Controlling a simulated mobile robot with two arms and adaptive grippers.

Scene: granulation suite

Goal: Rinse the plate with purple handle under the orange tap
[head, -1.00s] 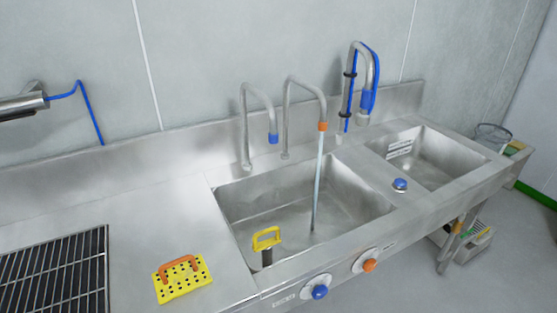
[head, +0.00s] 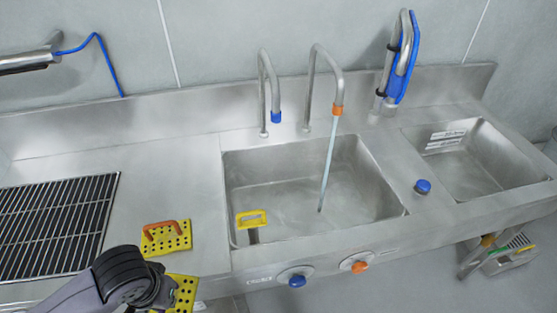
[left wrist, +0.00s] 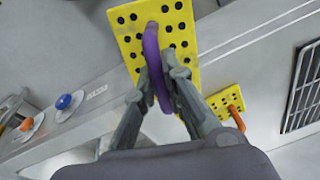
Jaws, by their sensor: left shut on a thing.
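My left gripper (left wrist: 160,88) is shut on the purple handle (left wrist: 151,50) of a yellow plate with black holes (left wrist: 183,22). In the head view this plate (head: 186,291) shows at the bottom, partly hidden by my arm, near the counter's front edge. The orange tap (head: 337,112) runs, and its stream (head: 328,165) falls into the larger sink (head: 290,172). The plate is to the left of the stream, outside the sink. My right gripper is in no view.
A yellow plate with an orange handle (head: 167,238) lies on the counter left of the sink. A blue tap (head: 276,117) is left of the orange one. Blue (head: 297,281) and orange (head: 360,266) knobs line the front.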

